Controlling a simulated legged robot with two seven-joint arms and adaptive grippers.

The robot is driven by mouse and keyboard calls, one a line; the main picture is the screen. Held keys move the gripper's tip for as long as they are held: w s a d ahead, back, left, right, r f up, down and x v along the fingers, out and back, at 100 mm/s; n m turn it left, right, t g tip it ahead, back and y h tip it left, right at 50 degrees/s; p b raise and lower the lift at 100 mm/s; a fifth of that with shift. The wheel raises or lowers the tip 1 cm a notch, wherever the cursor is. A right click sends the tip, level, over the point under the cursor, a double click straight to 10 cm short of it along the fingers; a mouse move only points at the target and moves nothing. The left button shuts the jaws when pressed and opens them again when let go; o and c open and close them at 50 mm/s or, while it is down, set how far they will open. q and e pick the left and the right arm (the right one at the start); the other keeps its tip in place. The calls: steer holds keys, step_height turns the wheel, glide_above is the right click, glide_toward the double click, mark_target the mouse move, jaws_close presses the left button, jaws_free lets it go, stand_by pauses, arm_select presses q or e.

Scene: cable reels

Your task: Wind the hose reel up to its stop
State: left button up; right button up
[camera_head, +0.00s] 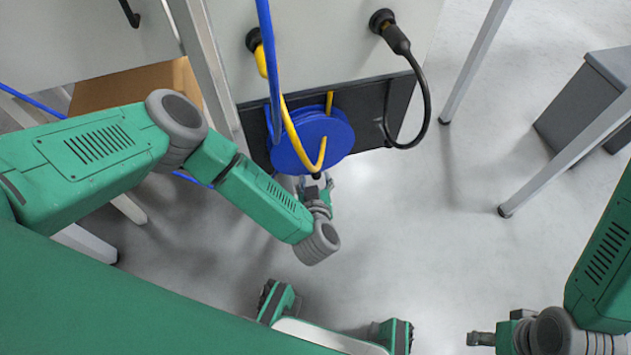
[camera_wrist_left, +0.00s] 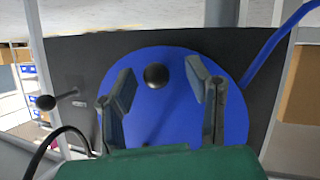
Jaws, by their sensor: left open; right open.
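The hose reel (camera_head: 300,142) is a blue disc on a black panel under the cabinet, with a yellow hose across its face in the head view. In the left wrist view the reel (camera_wrist_left: 165,125) faces me, and a round black knob (camera_wrist_left: 156,76) stands out from its upper part. My left gripper (camera_head: 316,184) is open just in front of the reel's lower edge. In the wrist view its two fingers (camera_wrist_left: 162,88) are spread on either side of the knob; I cannot tell whether they touch it. My right gripper (camera_head: 482,338) is open, empty and far from the reel, at the lower right.
A blue hose (camera_head: 268,50) runs down to the reel. A black cable with a plug (camera_head: 396,38) loops right of it. A black-knobbed lever (camera_wrist_left: 46,102) sticks out left of the reel. Table legs (camera_head: 478,55) and a grey bin (camera_head: 590,95) stand right; the floor between is clear.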

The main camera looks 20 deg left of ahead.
arm_select(q)
steer(key=shift+w, duration=0.15)
steer(key=shift+d, duration=0.3)
steer(key=shift+c, duration=0.5)
steer(key=c, duration=0.6)
jaws_close()
steer(key=shift+a, duration=0.15)
steer(key=shift+a, duration=0.15)
